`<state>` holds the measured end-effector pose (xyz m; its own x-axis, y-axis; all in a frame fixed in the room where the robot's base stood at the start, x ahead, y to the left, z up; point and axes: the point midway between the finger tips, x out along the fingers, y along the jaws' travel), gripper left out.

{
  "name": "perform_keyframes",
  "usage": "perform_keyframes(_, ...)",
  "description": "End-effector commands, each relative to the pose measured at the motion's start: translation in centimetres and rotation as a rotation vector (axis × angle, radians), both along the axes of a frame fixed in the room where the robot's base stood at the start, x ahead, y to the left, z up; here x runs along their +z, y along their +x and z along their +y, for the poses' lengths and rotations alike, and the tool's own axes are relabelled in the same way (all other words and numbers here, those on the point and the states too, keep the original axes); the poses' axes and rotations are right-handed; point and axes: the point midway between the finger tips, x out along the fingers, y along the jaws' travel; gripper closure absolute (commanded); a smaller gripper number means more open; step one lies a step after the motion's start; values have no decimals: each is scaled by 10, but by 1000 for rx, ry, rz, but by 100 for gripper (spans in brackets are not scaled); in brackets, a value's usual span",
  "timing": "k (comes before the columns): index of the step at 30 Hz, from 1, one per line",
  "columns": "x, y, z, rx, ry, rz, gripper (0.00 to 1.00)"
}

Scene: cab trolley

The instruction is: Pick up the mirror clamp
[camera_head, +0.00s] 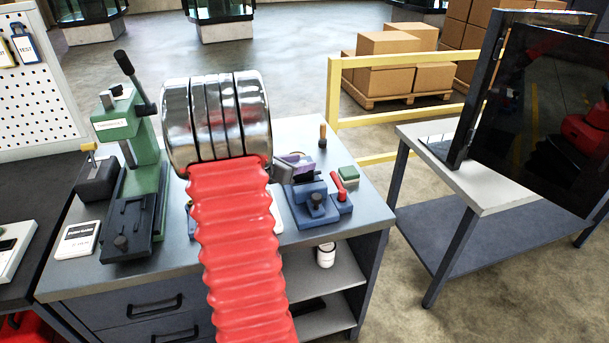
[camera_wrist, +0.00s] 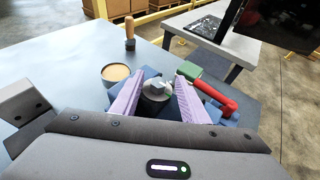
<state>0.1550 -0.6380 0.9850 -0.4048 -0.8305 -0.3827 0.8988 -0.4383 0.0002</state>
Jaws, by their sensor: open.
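A blue clamp-like fixture (camera_head: 302,212) with a dark knob and a red lever lies on the grey workbench, right of my red arm in the head view. It looks like the mirror clamp, though I cannot be sure. My gripper (camera_head: 297,168) is open over its far side, partly hidden by my arm. In the wrist view, the two purple fingers of my gripper (camera_wrist: 163,77) stand on either side of the dark round knob (camera_wrist: 155,91), apart from each other. The red lever (camera_wrist: 213,95) is just right of the right finger. I cannot tell whether either finger touches the fixture.
A green block (camera_head: 349,174) and a wooden-handled tool (camera_head: 322,136) stand close by. A round tan-topped container (camera_wrist: 116,74) is left of the fingers. A green press (camera_head: 128,140) stands at the bench's left. A grey table (camera_head: 490,185) carries a dark screen at right.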

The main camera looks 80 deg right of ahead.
Motion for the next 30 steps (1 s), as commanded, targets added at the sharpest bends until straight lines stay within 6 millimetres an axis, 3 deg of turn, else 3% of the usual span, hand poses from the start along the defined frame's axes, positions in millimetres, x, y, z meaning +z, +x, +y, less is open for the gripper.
perform_keyframes(10, 0, 0, 0, 0, 0, 0, 60)
perform_keyframes(27, 0, 0, 1, 0, 0, 1, 100)
perform_keyframes(30, 0, 0, 1, 0, 0, 1, 100)
